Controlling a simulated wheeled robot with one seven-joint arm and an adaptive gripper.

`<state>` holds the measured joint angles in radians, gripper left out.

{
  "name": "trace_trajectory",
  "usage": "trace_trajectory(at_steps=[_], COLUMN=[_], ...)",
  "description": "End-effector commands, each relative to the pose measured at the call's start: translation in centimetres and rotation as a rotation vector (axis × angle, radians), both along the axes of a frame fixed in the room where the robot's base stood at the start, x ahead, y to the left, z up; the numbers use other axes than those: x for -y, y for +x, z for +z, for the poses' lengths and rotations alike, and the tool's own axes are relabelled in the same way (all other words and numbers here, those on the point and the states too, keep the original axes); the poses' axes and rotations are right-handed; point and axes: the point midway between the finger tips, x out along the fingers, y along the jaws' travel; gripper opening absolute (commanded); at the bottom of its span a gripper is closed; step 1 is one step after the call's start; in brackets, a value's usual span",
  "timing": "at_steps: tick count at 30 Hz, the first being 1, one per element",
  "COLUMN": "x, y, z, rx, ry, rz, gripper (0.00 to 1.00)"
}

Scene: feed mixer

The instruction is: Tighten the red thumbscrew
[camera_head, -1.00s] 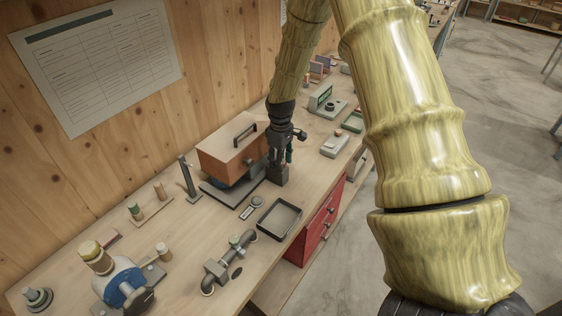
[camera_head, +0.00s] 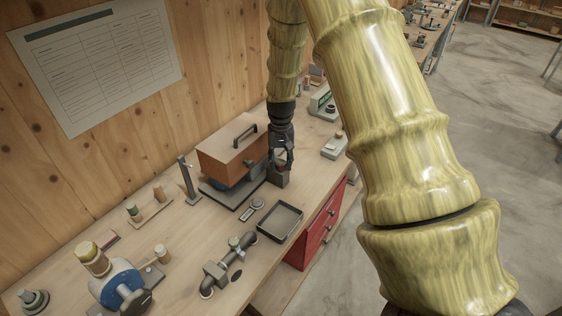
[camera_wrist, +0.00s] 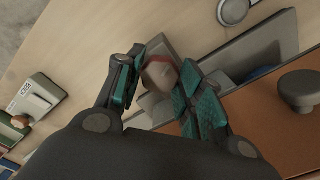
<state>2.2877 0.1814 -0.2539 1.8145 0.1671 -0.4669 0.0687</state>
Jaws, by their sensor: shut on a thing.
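In the head view my gripper (camera_head: 280,160) points down over a small dark grey block (camera_head: 280,181), just right of the orange-brown box. The block's top also shows around the screw in the wrist view. I cannot tell how far the screw is turned in.
The orange-brown box (camera_head: 228,150) with a black handle stands close to my gripper's left. A grey open tray (camera_head: 281,222), a pipe fitting (camera_head: 229,259) and a grey post (camera_head: 189,181) stand on the bench.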

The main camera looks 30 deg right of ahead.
Motion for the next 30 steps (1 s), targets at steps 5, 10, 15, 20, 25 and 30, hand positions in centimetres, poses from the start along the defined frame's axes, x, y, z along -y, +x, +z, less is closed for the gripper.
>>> trace_trajectory(at_steps=[5, 10, 15, 20, 25, 30], x=[0.14, 0.07, 0.11, 0.06, 0.1, 0.03], y=[0.36, 0.37, 0.37, 0.39, 0.35, 0.35], z=[0.31, 0.32, 0.34, 0.34, 0.32, 0.34], rx=[0.008, 0.008, 0.009, 0.009, 0.008, 0.006], ry=[-0.004, -0.004, -0.003, -0.003, -0.002, 0.0], rz=[-0.167, -0.328, -0.49, -0.642, -0.803, -0.964], gripper=[0.14, 0.14, 0.14, 0.14, 0.14, 0.14])
